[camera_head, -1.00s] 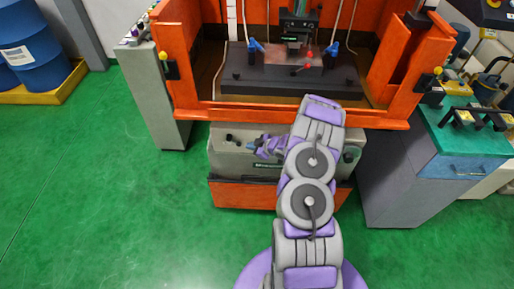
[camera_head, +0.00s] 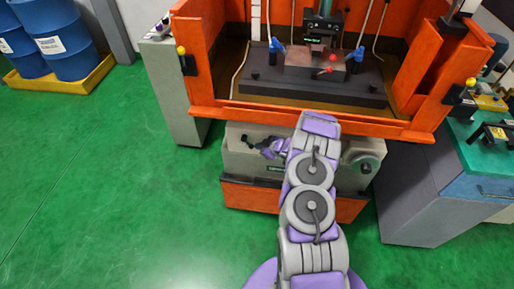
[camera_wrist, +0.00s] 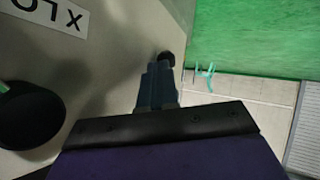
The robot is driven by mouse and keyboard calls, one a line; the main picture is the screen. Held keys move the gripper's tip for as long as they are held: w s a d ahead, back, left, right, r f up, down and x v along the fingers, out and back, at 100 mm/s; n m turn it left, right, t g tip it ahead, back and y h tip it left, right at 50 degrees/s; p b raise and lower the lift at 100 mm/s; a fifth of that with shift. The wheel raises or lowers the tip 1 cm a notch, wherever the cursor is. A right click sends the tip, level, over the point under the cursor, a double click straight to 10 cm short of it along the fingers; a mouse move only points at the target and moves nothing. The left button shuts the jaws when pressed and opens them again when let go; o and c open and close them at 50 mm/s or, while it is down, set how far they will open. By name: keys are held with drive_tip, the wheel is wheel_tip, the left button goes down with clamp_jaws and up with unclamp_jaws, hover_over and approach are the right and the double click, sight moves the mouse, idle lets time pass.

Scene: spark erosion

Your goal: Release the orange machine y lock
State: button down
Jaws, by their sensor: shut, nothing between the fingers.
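The orange machine (camera_head: 275,114) stands ahead of me, with a grey front panel (camera_head: 237,160) below its tank. My gripper (camera_head: 266,151) is at the left part of this panel, beside a small black knob (camera_head: 249,139). In the wrist view my gripper (camera_wrist: 160,68) is shut and empty, its tips close to a round black knob (camera_wrist: 167,58); I cannot tell if they touch. A larger black knob (camera_wrist: 28,115) is at the left, near a white label (camera_wrist: 45,12) with cut-off letters like "X LO". I see no label for the y lock.
A handwheel (camera_head: 365,166) is on the panel's right side. A grey-blue cabinet with a green top (camera_head: 478,140) stands at the right. Blue barrels (camera_head: 65,48) stand on a yellow pallet (camera_head: 62,88) at the back left. The green floor at the left is clear.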

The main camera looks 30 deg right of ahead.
drive_tip(key=shift+w+a+f+t+y+p, duration=0.1)
drive_tip(key=shift+a+f+t+y+p, duration=0.25)
drive_tip(key=shift+a+f+p, duration=0.65)
drive_tip(key=w+a+f, duration=0.1)
drive_tip(key=f, duration=0.1)
drive_tip(key=w+a+f+p, duration=0.1)
drive_tip(key=w+a+f, duration=0.1)
drive_tip(key=shift+w+a, duration=0.15)
drive_tip(key=shift+w, duration=0.15)
drive_tip(key=shift+w+a+r, duration=0.1)
drive_tip(key=shift+w+a, duration=0.1)
drive_tip(key=shift+a, duration=0.4)
drive_tip(key=shift+d, duration=0.25)
